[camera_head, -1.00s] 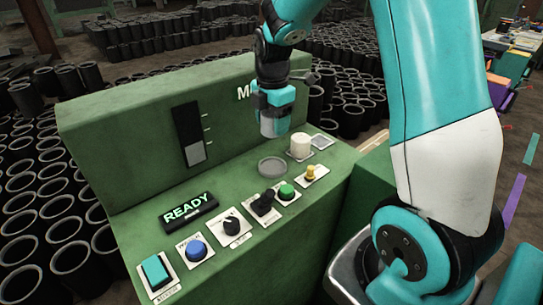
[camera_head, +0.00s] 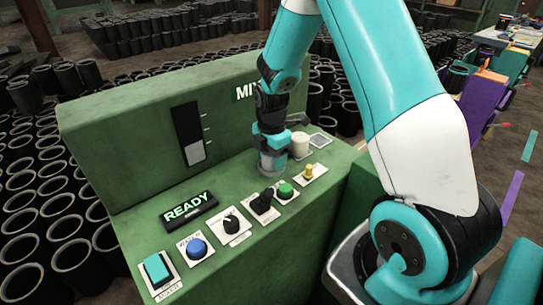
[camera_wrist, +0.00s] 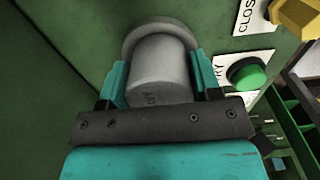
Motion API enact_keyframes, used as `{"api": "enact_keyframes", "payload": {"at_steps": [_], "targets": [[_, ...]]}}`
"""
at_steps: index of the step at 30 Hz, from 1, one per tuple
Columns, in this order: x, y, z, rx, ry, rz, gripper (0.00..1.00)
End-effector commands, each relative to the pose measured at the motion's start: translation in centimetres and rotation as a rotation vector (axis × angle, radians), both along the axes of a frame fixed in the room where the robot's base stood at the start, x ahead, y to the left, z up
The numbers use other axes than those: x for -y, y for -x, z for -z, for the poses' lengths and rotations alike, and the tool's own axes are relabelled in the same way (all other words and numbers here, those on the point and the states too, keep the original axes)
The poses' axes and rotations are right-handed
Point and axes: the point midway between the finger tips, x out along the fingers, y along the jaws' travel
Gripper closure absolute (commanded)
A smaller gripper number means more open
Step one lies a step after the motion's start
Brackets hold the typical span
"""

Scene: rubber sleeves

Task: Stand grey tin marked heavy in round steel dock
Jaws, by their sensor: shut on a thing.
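The grey tin (camera_wrist: 158,72) is between the teal fingers of my gripper (camera_wrist: 160,85) in the wrist view, with part of a dark marking showing near my gripper. My gripper (camera_head: 272,160) is shut on the tin and points down at the green console in the head view. The round steel dock (camera_wrist: 160,28) shows as a grey ring around the tin's far end in the wrist view. The tin looks upright, at or in the dock. I cannot tell whether it rests on the dock's floor. In the head view my gripper mostly hides the dock.
A white cylinder (camera_head: 299,145) stands close to the right of my gripper. A green button (camera_head: 286,190), a yellow knob (camera_head: 309,171) and a black knob (camera_head: 231,222) are on the console (camera_head: 235,185). A lit READY display (camera_head: 188,207) is at the left. Black sleeves crowd the floor.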

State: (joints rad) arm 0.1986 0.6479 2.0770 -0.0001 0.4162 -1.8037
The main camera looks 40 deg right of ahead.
Motion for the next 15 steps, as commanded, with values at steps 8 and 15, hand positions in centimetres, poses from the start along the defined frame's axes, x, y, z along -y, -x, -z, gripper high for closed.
{"api": "enact_keyframes", "payload": {"at_steps": [8,15], "targets": [[0.00,0.00,0.23,0.000,0.000,0.000,0.17],[0.00,-0.01,-0.15,0.000,0.000,0.000,0.17]]}}
